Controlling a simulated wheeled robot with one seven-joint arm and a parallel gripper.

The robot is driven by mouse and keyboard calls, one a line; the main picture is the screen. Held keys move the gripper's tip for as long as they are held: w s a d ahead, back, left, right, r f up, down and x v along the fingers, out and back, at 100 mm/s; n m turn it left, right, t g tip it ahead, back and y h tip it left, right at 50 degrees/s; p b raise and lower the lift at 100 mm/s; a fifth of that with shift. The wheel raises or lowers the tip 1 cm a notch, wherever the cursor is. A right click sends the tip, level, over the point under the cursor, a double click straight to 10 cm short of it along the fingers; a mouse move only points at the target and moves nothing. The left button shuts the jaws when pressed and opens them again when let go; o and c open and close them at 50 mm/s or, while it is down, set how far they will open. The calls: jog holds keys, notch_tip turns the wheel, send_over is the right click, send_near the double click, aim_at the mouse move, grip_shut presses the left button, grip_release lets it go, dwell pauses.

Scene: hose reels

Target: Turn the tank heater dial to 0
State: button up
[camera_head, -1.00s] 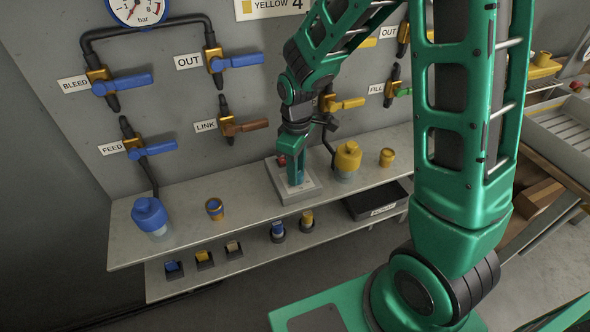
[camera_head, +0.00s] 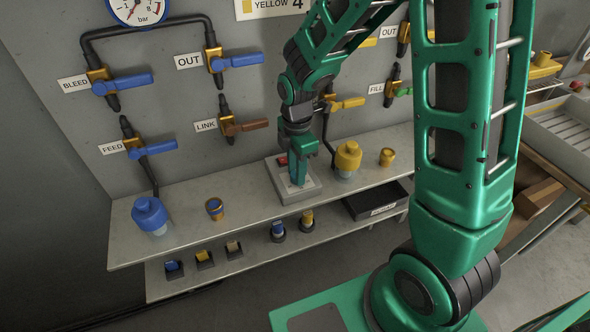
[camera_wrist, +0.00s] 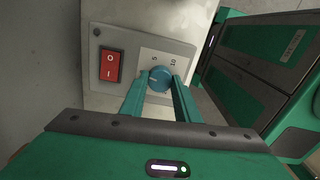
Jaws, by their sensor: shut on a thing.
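The tank heater is a pale box (camera_head: 311,188) on the upper shelf in the head view. In the wrist view, its light face (camera_wrist: 133,45) carries a blue round dial (camera_wrist: 159,78) with a white mark, and printed numbers 5 and 10 beside it. A red rocker switch (camera_wrist: 112,65) marked 0 and I sits left of the dial. My gripper (camera_wrist: 160,92) is shut on the dial, with a finger on either side. In the head view, my gripper (camera_head: 298,178) points down onto the box and hides the dial. The 0 on the dial scale is not visible.
A yellow-capped jar (camera_head: 348,156) and a yellow cup (camera_head: 387,157) stand right of the box. A blue-capped jar (camera_head: 149,213) and a small blue-yellow cup (camera_head: 215,209) stand left. Pipes with valve handles line the wall behind. A black tray (camera_head: 376,202) is below.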

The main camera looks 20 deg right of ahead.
jog(key=shift+w+r+n, duration=0.1)
jog(key=shift+w+n, duration=0.2)
jog(key=shift+n, duration=0.7)
jog(key=o, duration=1)
jog(key=shift+o, duration=0.3)
jog(key=shift+s, duration=0.1)
notch_tip(320, 180, up, 11)
jog(key=shift+f, duration=0.2)
